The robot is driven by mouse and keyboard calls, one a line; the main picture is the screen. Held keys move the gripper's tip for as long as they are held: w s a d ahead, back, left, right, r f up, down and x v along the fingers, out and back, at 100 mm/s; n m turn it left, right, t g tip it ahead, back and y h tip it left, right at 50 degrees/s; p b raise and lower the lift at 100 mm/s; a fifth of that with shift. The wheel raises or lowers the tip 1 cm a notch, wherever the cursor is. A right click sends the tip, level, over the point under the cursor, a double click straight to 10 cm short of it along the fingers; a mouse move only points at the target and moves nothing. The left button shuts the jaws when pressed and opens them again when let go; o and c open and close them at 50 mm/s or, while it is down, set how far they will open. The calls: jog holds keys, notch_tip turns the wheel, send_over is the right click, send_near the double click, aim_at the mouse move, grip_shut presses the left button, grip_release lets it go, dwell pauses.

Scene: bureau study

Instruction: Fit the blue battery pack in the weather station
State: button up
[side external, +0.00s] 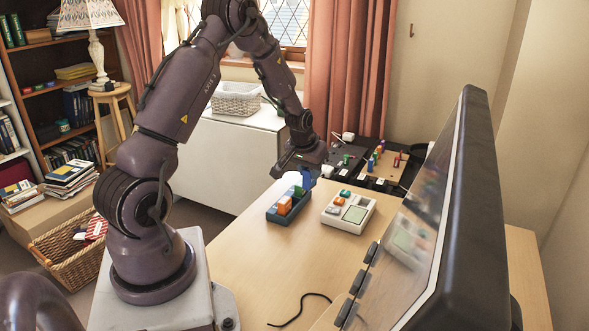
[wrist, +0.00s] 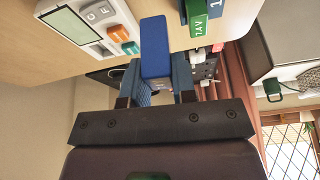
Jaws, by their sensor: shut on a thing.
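My gripper (side external: 304,168) is shut on the blue battery pack (side external: 308,178) and holds it above the table, over the back right end of a blue tray (side external: 272,215). In the wrist view the blue pack (wrist: 155,48) sticks out from between the fingers of my gripper (wrist: 160,82). The weather station (side external: 335,221), a white case with a grey screen and orange and teal buttons, lies on the table right of the tray. Part of it shows at upper left in the wrist view (wrist: 82,42). Its battery bay cannot be made out.
The tray holds an orange pack (side external: 284,206) and a green pack (side external: 298,191); the green one, marked 7.4V, shows in the wrist view (wrist: 201,22). A large monitor (side external: 470,220) stands at right. A black cable (side external: 305,304) lies in front. The table between is bare.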

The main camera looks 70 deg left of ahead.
jog(key=shift+m, duration=0.5)
jog(key=w+d, duration=0.1)
jog(key=w, duration=0.2)
jog(key=w+d+f, duration=0.1)
jog(key=w, duration=0.3)
jog(key=w+d+f, duration=0.1)
jog(key=w+d, duration=0.1)
jog(key=w, duration=0.1)
jog(key=shift+w, duration=0.4)
jog(key=r+n, duration=0.1)
send_over(366, 204)
jog(key=s+d, duration=0.1)
jog(key=s, duration=0.1)
jog(key=shift+w+d+f+n, duration=0.1)
jog(key=shift+f+n, duration=0.1)
jog(key=shift+f, duration=0.7)
jog(key=shift+w+d+f+n, duration=0.1)
jog(key=shift+f+n, duration=0.1)
jog(key=shift+f, duration=0.65)
jog(key=shift+f, duration=1.55)
jog(key=o, duration=1.2)
jog(key=shift+c, duration=0.2)
jog(key=shift+r, duration=0.1)
